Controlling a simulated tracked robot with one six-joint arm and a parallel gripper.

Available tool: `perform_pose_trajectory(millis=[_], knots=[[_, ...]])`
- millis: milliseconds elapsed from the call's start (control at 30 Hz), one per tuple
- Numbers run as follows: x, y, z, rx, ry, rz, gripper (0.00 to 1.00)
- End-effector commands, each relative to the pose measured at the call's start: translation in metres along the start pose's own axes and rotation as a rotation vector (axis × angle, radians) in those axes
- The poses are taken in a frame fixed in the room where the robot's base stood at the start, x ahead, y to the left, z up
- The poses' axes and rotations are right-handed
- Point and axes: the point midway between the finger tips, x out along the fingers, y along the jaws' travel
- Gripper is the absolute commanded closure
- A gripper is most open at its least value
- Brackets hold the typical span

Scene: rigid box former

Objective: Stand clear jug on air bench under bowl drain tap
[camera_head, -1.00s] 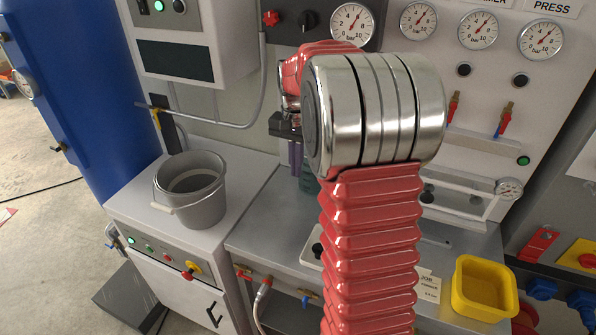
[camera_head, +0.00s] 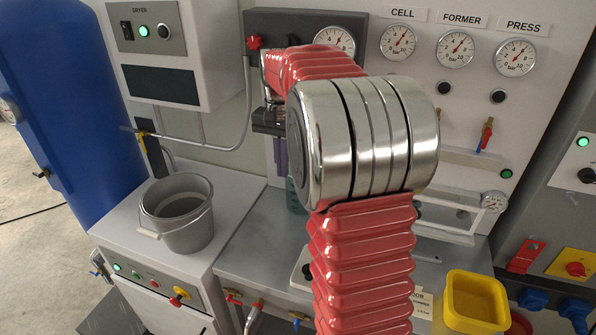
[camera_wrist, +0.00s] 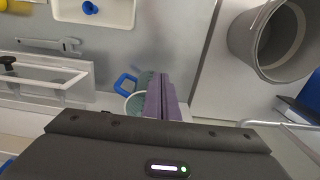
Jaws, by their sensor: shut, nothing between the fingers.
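A greenish see-through vessel with a blue handle (camera_wrist: 125,84), which looks like the jug, stands on the grey bench behind my fingers in the wrist view. In the head view only a teal sliver (camera_head: 294,196) of it shows beside my red arm. My gripper (camera_wrist: 161,82) has its purple fingers closed together, with nothing between them, and they overlap the vessel in the wrist view. In the head view my gripper (camera_head: 279,160) hangs above the bench, left of my arm's metal joint. Whether the fingers touch the vessel cannot be told. A bowl drain tap cannot be made out; my arm hides that area.
A grey bucket (camera_head: 183,239) stands on the left cabinet. A yellow bin (camera_head: 476,300) sits at the bench's right. The wrist view shows a white tray (camera_wrist: 122,14), a wrench (camera_wrist: 48,45) and a white frame (camera_wrist: 45,75). Gauges (camera_head: 455,49) line the back panel.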

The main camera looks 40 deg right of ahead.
Motion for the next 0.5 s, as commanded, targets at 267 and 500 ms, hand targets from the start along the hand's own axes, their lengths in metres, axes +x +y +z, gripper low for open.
perform_pose_trajectory(millis=[267, 500], knots=[[0.005, 0.002, 0.039, -0.189, 0.046, -0.025, 1.0], [0.002, 0.005, 0.092, -0.372, 0.111, -0.055, 1.0]])
